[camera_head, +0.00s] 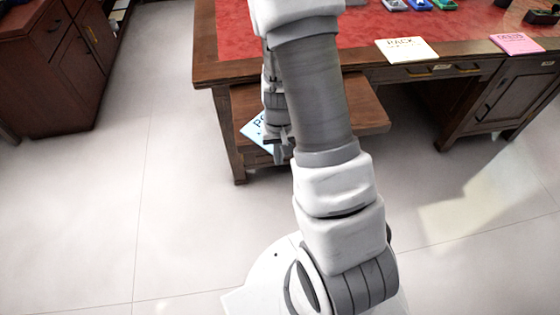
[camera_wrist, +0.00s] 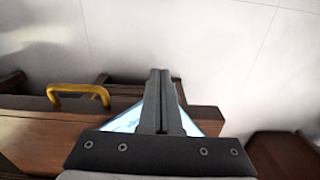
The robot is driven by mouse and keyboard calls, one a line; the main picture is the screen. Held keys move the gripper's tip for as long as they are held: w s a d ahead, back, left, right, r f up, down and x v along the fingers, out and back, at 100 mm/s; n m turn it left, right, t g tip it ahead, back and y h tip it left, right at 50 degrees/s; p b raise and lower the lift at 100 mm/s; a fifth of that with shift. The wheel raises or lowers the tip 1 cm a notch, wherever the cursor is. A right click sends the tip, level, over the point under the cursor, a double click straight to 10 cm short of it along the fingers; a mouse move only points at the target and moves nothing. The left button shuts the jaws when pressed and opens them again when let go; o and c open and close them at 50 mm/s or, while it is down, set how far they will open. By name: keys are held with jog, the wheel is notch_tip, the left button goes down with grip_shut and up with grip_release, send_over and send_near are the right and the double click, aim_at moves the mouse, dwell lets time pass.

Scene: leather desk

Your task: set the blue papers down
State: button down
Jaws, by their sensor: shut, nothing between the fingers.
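The blue papers (camera_head: 253,131), with dark lettering, show in the head view at the left end of a low wooden shelf under the desk. My arm hides part of them. In the wrist view the blue papers (camera_wrist: 124,121) show on both sides of my fingers, over brown wood. Whether they lie flat on the wood cannot be told. My gripper (camera_head: 279,152) points down in front of them in the head view. In the wrist view my gripper (camera_wrist: 160,78) is shut, with its two fingers together and nothing between them.
The red-topped desk (camera_head: 237,43) stands above the wooden shelf (camera_head: 355,112). White papers (camera_head: 407,49) and pink papers (camera_head: 517,43) lie along its front edge. A brass handle (camera_wrist: 78,91) shows at left in the wrist view. The floor in front is clear.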

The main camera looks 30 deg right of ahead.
jog(key=shift+w, duration=0.2)
jog(key=shift+w+d, duration=0.3)
jog(key=shift+w, duration=0.55)
jog(key=shift+w+d, duration=0.25)
jog(key=shift+w, duration=0.55)
jog(key=shift+w+d, duration=0.3)
jog(key=shift+w, duration=0.55)
jog(key=shift+s, duration=0.15)
